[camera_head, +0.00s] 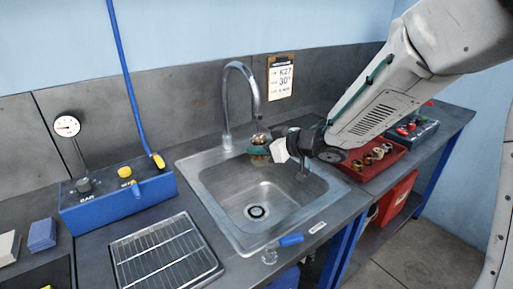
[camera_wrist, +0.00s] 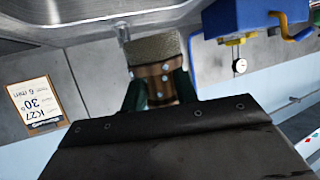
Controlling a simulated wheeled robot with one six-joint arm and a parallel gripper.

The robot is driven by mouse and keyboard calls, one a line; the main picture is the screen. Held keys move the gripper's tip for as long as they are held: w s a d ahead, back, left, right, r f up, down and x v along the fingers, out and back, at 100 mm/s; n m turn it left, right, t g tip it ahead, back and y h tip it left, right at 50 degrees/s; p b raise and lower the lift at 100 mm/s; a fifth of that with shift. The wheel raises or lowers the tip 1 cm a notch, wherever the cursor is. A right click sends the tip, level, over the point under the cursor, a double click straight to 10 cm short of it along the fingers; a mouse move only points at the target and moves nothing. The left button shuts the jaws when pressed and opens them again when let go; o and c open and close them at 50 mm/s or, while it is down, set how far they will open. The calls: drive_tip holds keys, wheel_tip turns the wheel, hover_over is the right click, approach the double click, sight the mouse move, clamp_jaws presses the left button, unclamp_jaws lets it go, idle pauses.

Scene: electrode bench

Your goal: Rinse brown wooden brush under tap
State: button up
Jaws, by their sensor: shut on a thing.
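My gripper (camera_head: 259,153) is shut on the brown wooden brush (camera_head: 261,139) above the back part of the steel sink (camera_head: 222,203). In the wrist view the brush (camera_wrist: 158,79) sits between my green fingers, with its tan bristles (camera_wrist: 152,48) facing away from my palm. It shows rivets on its brown body. The curved tap (camera_head: 227,100) stands behind the sink, and its spout end appears just above the brush in the head view. I cannot make out a water stream, and the exact gap between spout and brush is unclear.
A blue device with a gauge (camera_head: 118,205) stands left of the sink. A wire rack (camera_head: 165,256) lies in front of it. A blue-handled tool (camera_head: 291,240) lies at the sink's front edge. A red tray with brass parts (camera_head: 370,161) is at right. The basin is clear.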

sight(258, 158)
drive_tip(key=shift+s+a, duration=0.2)
drive_tip(key=shift+s, duration=1.25)
drive_tip(key=shift+s+a, duration=0.2)
drive_tip(key=shift+s, duration=1.2)
drive_tip(key=shift+s+r, duration=0.1)
drive_tip(key=s+r, duration=0.3)
drive_tip(key=s, duration=0.1)
drive_tip(key=shift+s+a+r, duration=0.35)
drive_tip(key=shift+s+r, duration=0.05)
